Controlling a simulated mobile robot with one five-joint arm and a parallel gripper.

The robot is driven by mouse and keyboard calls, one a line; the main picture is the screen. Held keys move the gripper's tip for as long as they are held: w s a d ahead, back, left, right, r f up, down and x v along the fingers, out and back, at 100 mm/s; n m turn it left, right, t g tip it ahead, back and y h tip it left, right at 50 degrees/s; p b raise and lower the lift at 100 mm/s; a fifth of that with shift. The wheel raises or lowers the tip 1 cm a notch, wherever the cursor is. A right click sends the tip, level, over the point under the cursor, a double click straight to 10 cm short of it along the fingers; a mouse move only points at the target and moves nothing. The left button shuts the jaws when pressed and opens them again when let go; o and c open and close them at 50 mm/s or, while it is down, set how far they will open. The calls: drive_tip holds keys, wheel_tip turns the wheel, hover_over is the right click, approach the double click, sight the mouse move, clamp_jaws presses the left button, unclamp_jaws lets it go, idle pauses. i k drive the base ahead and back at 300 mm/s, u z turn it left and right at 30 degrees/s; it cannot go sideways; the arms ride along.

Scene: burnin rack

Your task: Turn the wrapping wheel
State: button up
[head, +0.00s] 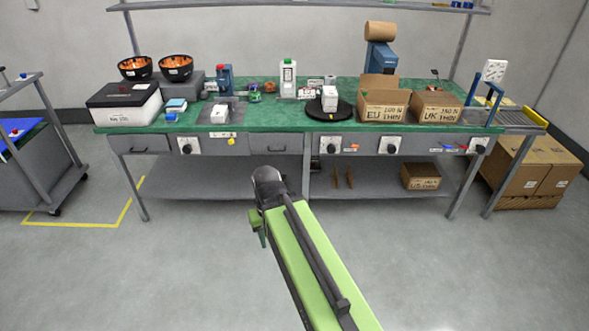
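A black round turntable (343,113) lies on the green bench top, right of the middle; it looks like the wrapping wheel. A small white box (329,99) stands on it, and a yellow mark shows at its front edge. My arm reaches forward from the bottom of the picture. The end with my gripper (266,180) is in front of the bench, short of its front edge and to the left of the turntable, apart from it. The fingers are dark and seen from behind, so their opening is hidden.
The green bench (270,117) is crowded: two cardboard boxes (383,105) right of the turntable, a white-and-green carton (288,78) behind left, a grey pad (216,113) further left. Dials line the front panel (258,142). The floor before the bench is clear.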

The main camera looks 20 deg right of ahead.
sight(330, 149)
drive_tip(key=u, duration=0.9)
drive_tip(key=i, duration=0.85)
drive_tip(key=z, duration=0.6)
drive_tip(key=i, duration=0.45)
drive_tip(key=z, duration=0.15)
drive_tip(key=k, duration=0.75)
drive_tip(key=z, duration=0.2)
drive_tip(key=i, duration=0.75)
drive_tip(key=u, duration=0.1)
